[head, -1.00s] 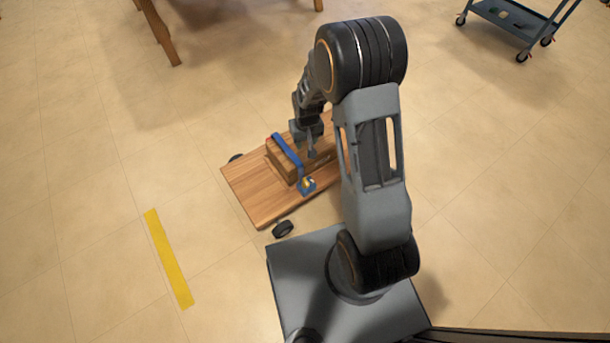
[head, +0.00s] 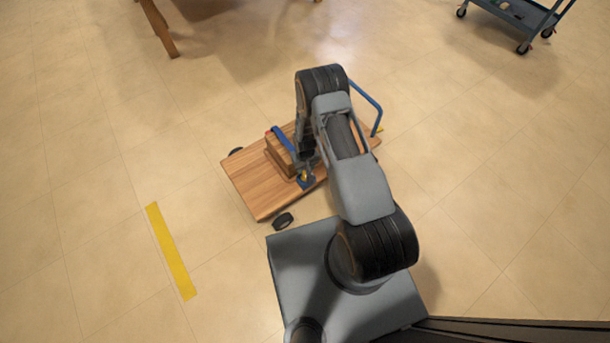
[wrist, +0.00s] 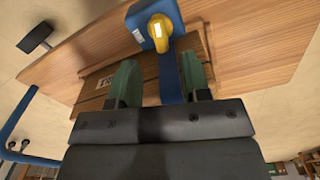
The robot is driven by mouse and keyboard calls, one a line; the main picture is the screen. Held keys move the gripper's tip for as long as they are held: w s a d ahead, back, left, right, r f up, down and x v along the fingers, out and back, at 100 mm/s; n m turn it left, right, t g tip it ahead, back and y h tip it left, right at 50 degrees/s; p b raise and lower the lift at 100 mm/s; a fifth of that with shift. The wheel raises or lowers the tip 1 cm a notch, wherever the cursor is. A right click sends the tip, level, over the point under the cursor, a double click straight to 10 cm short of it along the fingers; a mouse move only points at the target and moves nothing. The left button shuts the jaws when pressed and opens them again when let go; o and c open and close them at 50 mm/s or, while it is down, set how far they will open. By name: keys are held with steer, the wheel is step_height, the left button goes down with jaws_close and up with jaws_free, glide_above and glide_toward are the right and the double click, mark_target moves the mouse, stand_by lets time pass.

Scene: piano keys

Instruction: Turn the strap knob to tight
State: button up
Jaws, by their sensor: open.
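The strap knob (wrist: 159,29) is yellow with a pale mark and sits on a blue block at the end of the blue strap (wrist: 171,76). In the head view the knob (head: 304,176) is at the front edge of the wooden cart (head: 262,189). The strap (head: 283,142) runs over a wooden box (head: 280,155) on the cart. My gripper (wrist: 157,78) is open, its two green fingers apart with the strap visible between them. The knob lies beyond the fingertips, and I see no contact with it. In the head view my arm hides part of the box.
The cart has dark wheels (head: 283,221) and a blue handle (head: 369,104) at its right end. A yellow floor strip (head: 171,251) lies to the left. The floor left of the cart is clear.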

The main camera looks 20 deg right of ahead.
mark_target(305, 174)
steer(key=shift+f+b, duration=0.8)
steer(key=shift+f, duration=2.2)
jaws_close()
